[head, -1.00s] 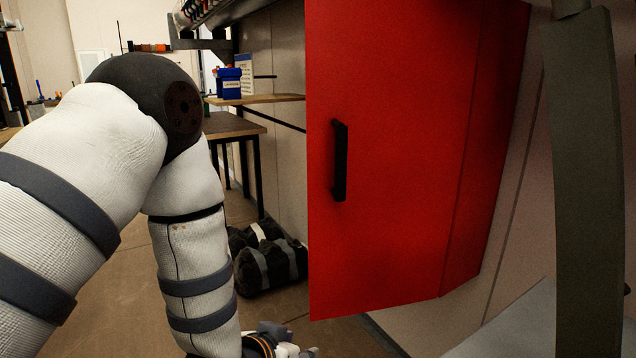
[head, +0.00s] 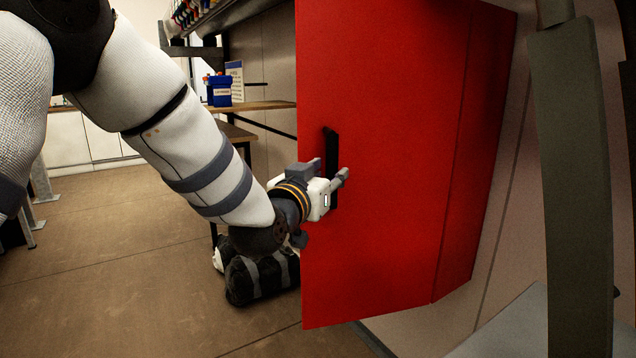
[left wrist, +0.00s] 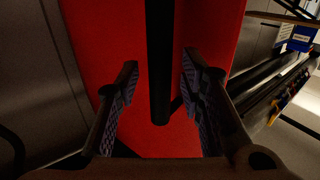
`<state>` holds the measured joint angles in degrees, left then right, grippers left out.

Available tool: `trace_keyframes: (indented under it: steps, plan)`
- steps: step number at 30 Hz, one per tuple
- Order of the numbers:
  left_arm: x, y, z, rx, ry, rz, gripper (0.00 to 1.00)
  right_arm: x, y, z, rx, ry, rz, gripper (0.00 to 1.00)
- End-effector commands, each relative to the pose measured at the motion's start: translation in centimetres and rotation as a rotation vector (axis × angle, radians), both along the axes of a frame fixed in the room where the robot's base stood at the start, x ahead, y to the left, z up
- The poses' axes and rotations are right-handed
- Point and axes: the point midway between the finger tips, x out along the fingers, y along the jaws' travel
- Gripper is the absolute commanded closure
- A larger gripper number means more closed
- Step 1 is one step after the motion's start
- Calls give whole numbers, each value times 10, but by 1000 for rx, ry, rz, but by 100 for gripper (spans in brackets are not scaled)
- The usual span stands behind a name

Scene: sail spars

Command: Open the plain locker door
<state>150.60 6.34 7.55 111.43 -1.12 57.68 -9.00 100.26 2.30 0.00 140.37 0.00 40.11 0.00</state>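The plain red locker door (head: 390,220) fills the middle of the head view and looks shut. Its black vertical bar handle (head: 331,150) is near the door's left edge. My left gripper (head: 334,174) is at the lower half of the handle. In the left wrist view, the handle (left wrist: 160,70) runs between the two open fingers of my left gripper (left wrist: 160,95), with a gap on both sides. The red door (left wrist: 150,140) lies behind it. My right gripper is not in view.
A dark bag with grey straps (head: 258,275) lies on the floor left of the locker. A wooden shelf (head: 262,105) with a blue container (head: 219,91) is behind my left arm. A dark green upright panel (head: 580,190) stands at the right. The floor at lower left is clear.

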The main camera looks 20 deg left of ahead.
Motion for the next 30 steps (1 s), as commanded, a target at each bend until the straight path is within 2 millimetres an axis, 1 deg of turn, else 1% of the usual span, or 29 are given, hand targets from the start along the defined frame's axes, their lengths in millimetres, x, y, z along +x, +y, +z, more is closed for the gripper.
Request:
trace_keyframes:
  steps: [1,3,4,5,6,8,14,21,30]
  plan:
    - [8,0,-5,0,6,0,65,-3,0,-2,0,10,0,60]
    - [19,-1,-6,0,7,0,65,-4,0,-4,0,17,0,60]
    - [19,-1,-5,0,7,0,70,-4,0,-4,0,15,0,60]
    - [18,-1,-4,0,6,0,76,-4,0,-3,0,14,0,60]
    - [17,-1,-3,0,6,0,85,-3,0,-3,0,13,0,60]
    - [17,-1,-3,0,5,0,99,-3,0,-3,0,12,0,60]
    - [15,-3,-1,0,1,0,100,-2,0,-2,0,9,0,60]
    - [-2,-23,3,1,-4,-2,100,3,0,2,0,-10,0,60]
    - [-22,-50,3,0,-8,-4,100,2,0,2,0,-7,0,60]
